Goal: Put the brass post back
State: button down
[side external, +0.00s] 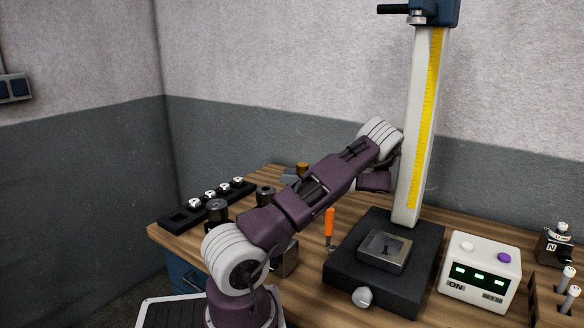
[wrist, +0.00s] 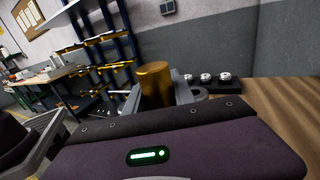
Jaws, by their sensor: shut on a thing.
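The brass post (wrist: 155,78) is a gold-coloured cylinder. In the wrist view it stands between the grey fingers of my gripper (wrist: 159,93), which is shut on it. In the side external view a small brass piece (side external: 302,167) shows just behind my arm, and most of my gripper is hidden there. A long black rack (side external: 180,219) lies along the table's left back edge. It holds several silver-topped pieces, and a square recess at its near left end looks empty. The rack (wrist: 232,102) also shows beyond the gripper in the wrist view.
Dark round-topped parts (side external: 217,209) stand between the rack and my arm. An orange-handled tool (side external: 330,222) stands beside the black height-stand base (side external: 345,262). A white control box (side external: 480,268) is at right. Bare wood shows around the tool.

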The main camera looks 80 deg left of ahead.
jog(key=shift+f, duration=2.7)
jog(key=shift+f, duration=0.65)
jog(key=c, duration=1.2)
grip_release()
jog(key=shift+o, duration=1.2)
jog(key=shift+f, duration=0.1)
notch_tip(320, 180, up, 10)
jog(key=w+d+r+n+t+h, duration=0.1)
jog(key=w+d+r+t+h, duration=0.1)
jog(key=d+t, duration=0.85)
jog(key=w+d+r+n+t+h, duration=0.15)
jog(key=d+t, duration=0.35)
jog(key=d, duration=1)
jog(key=s+d+n+t+h, duration=0.1)
jog(key=s+d+t, duration=0.1)
jog(key=d, duration=0.6)
jog(key=s+d+r+n+t+h, duration=0.1)
jog(key=s+d+t+h, duration=0.1)
jog(key=d, duration=0.5)
jog(key=s+t, duration=0.1)
jog(key=t, duration=0.1)
jog(key=shift+d+r+t, duration=0.15)
jog(key=shift+d+t, duration=0.2)
